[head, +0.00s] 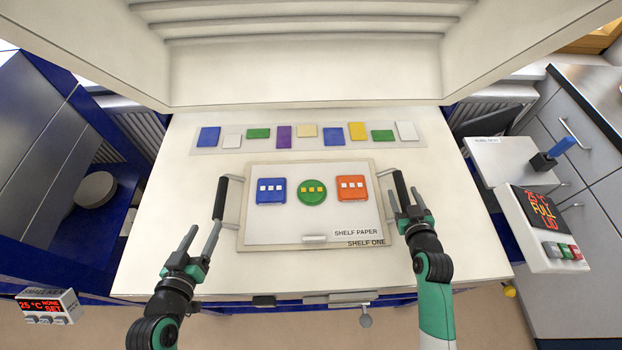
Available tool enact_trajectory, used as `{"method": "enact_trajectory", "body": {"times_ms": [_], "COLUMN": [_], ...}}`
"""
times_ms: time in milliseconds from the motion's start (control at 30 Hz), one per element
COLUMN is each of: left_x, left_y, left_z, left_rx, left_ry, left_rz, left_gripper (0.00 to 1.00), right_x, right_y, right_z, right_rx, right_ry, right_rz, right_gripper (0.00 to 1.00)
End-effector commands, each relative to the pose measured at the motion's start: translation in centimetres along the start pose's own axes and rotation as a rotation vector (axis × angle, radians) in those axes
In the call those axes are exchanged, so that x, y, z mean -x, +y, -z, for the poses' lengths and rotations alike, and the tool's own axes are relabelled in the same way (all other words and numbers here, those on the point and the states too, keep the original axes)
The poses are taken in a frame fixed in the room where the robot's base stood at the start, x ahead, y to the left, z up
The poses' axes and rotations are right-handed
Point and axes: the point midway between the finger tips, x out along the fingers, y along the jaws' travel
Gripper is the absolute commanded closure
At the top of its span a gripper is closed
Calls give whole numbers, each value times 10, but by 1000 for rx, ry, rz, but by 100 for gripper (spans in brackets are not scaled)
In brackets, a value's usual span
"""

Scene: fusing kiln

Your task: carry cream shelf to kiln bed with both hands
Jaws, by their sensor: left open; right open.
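The cream shelf (250,238), marked SHELF ONE, lies flat on a broad cream surface (170,215). White shelf paper on it carries a blue tile (271,197), a green disc (312,199) and an orange tile (352,196), each topped with small squares. A black handle stands at its left side (219,198) and another at its right side (400,188). My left gripper (203,234) is open and empty, in front of the left handle, apparently just short of it. My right gripper (405,197) is open with its fingers about the right handle; contact cannot be told.
A strip of several coloured glass pieces (190,152) lies behind the shelf. A large cream lid (305,80) with ridges stands raised at the back. A control box (539,220) stands at right, and a small display (48,305) at front left. Cream surface left of the shelf is clear.

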Motion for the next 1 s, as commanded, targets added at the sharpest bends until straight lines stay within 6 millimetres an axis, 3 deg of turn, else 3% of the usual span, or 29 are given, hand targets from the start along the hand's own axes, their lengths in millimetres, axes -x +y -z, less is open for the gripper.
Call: {"method": "enact_trajectory", "body": {"times_ms": [167,633,800,1000], "left_x": [0,0,-1,-1], "left_y": [0,0,0,0], "left_z": [0,0,0,0], "left_rx": [0,0,0,0], "left_ry": [0,0,0,0], "left_rz": [0,0,0,0], "left_gripper": [35,35,35,35], "right_x": [14,105,118,120], "right_y": [0,0,0,0], "right_z": [-1,-1,-1,0], "right_rx": [1,0,0,0], "right_ry": [0,-1,-1,-1], "right_rz": [-1,-1,0,0], "right_gripper": [35,35,35,35]}}
